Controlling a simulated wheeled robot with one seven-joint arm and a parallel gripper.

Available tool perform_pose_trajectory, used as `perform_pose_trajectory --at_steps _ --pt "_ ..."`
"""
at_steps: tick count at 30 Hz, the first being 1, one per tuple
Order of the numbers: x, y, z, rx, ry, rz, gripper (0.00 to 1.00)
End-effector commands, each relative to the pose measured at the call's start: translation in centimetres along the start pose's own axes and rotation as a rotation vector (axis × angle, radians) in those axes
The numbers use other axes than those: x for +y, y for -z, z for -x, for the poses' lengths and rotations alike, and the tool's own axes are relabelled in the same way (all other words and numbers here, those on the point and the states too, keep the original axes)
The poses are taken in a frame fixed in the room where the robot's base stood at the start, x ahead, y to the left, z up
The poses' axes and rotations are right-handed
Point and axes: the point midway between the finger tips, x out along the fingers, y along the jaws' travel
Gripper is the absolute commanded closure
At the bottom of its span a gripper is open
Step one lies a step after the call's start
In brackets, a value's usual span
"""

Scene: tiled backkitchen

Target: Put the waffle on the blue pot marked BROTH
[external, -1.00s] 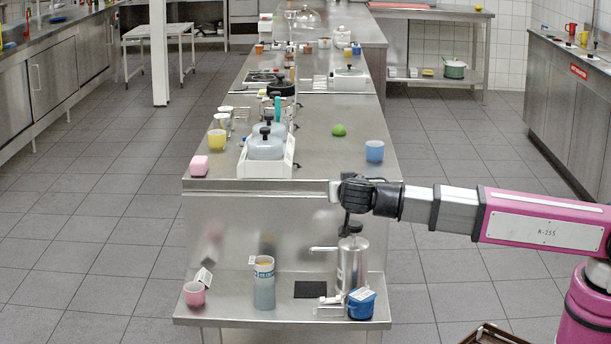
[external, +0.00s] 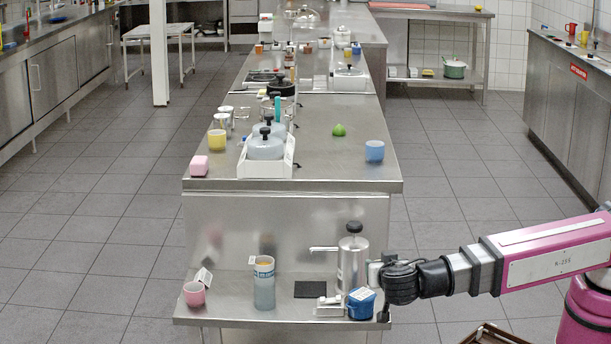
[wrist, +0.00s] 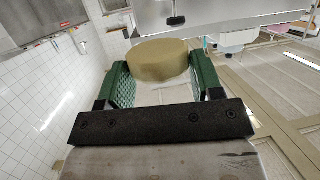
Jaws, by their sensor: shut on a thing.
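My gripper shows in the wrist view (wrist: 158,82), its two green-padded fingers closed on a thick, round, tan thing, taken to be the waffle (wrist: 158,60). In the external view my gripper (external: 398,284) is low over the right end of the near steel shelf, just right of a small blue pot (external: 361,306) with a white label on top. The label's words are too small to read. The held waffle cannot be made out in the external view. I cannot tell whether the gripper touches the blue pot.
A steel dispenser (external: 353,262) with a black knob stands behind the blue pot. A tall blue-grey labelled container (external: 264,287), a pink cup (external: 194,294) and a black mat (external: 309,290) share the shelf. The higher counter (external: 330,170) rises behind, holding a blue cup (external: 374,151).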

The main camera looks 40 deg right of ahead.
Motion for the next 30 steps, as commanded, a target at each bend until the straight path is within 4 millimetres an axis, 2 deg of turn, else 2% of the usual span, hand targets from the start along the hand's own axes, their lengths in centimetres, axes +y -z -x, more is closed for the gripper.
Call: perform_pose_trajectory --at_steps 4,8,22,27,30 --pt "0.7 -0.8 1.1 0.0 0.0 0.0 0.64" --pt "0.6 -1.2 0.5 0.0 -0.003 0.0 0.64" --pt "-1.8 -3.8 -9.1 0.0 -0.004 0.0 0.64" --pt "-2.3 -4.3 -11.1 0.0 -0.003 0.0 0.64" --pt "-2.3 -4.4 -11.5 0.0 -0.003 -0.001 0.64"
